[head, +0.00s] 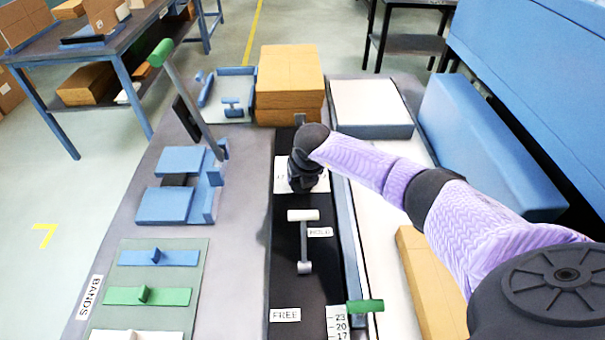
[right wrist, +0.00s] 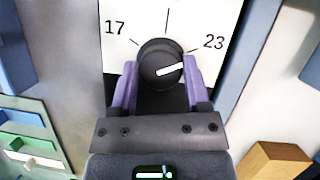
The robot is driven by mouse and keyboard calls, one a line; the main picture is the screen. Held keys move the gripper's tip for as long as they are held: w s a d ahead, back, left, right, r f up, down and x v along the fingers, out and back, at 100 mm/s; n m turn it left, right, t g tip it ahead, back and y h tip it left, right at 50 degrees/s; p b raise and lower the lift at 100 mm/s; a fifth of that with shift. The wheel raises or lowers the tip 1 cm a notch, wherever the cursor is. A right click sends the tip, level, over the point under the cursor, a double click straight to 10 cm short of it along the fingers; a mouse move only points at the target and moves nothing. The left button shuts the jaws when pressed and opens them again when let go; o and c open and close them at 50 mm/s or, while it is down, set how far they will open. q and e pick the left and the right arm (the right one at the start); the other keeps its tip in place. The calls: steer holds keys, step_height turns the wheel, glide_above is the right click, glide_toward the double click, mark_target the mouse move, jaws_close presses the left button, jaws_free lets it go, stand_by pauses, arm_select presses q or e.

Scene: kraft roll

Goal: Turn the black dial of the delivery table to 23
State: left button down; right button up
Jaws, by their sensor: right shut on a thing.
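The black dial (right wrist: 160,65) sits on a white plate (right wrist: 222,15) marked 17 at left and 23 at right, with a tick between them at the top. The dial's white pointer line points right and slightly up, close to the 23 tick; I cannot tell whether it lines up exactly. My right gripper (right wrist: 158,85) is shut on the dial, one purple finger on each side. In the head view my right gripper (head: 303,180) hides the dial and covers much of its white plate (head: 318,184). My left gripper is not in view.
On the delivery table, a lever with white ends (head: 304,240) stands close in front, beside the HOLD label (head: 320,232). Brown boxes (head: 290,80) stand behind my gripper. A green-ended lever (head: 185,90) rises at left. A numbered scale (head: 339,323) has a green handle (head: 365,306).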

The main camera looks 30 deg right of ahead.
stand_by(0.3)
steer(key=o, duration=1.3)
steer(key=p+v, duration=0.4)
steer(key=v, duration=0.6)
